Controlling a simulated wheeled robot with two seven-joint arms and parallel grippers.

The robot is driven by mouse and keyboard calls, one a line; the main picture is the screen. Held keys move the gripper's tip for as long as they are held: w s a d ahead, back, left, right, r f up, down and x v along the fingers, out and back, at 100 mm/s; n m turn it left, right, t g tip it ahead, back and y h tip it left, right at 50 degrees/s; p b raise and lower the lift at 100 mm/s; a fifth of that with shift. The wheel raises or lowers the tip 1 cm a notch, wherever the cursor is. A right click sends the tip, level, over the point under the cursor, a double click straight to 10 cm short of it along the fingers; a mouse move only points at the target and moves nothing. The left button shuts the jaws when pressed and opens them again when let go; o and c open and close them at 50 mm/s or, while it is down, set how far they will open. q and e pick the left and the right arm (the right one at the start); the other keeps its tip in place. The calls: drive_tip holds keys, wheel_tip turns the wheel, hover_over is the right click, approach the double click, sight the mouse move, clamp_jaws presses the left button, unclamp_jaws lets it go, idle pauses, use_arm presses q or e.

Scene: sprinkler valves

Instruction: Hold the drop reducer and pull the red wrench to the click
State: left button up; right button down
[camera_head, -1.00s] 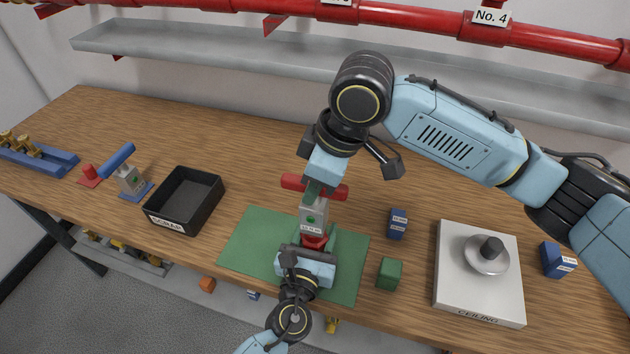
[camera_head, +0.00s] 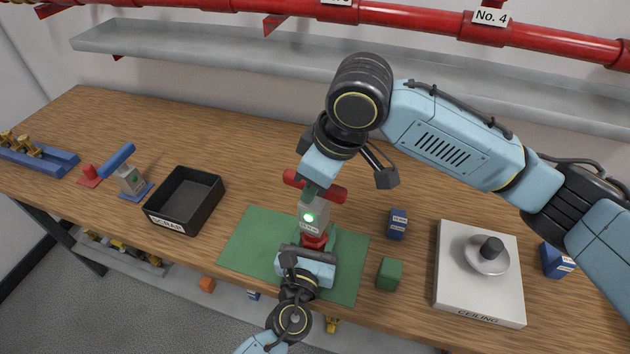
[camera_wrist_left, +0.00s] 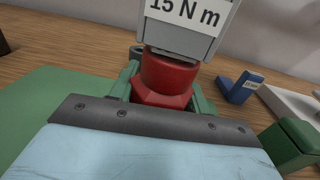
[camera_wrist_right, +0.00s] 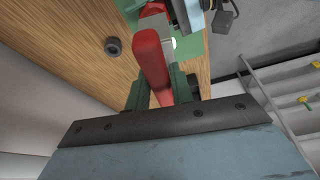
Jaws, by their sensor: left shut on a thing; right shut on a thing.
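The red wrench has a grey body (camera_head: 313,215) with a brightly lit round green lamp and a red crossbar handle (camera_head: 327,191) on top. In the left wrist view its label (camera_wrist_left: 185,14) reads 15 N m. The wrench stands upright over the red drop reducer (camera_wrist_left: 168,83), above the green mat (camera_head: 250,243). My left gripper (camera_head: 318,243) is shut on the reducer from the front. My right gripper (camera_head: 311,188) comes from above and is shut on the wrench's handle, whose red bar also shows in the right wrist view (camera_wrist_right: 152,65). The reducer's lower end is hidden.
A black scrap tray (camera_head: 180,224) and a blue-handled tool (camera_head: 120,160) stand to the left. A grey shelf (camera_head: 230,55) runs along the back.

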drive_tip(key=shift+r, duration=0.1)
wheel_tip(320, 180, up, 12)
idle(1.1)
drive_tip(key=shift+r, duration=0.1)
drive_tip(key=s, duration=1.6)
idle(0.4)
drive_tip(key=n+g, duration=0.1)
drive_tip(key=n, duration=0.4)
drive_tip(key=n+g, duration=0.2)
drive_tip(key=n, duration=0.4)
drive_tip(key=shift+n, duration=0.3)
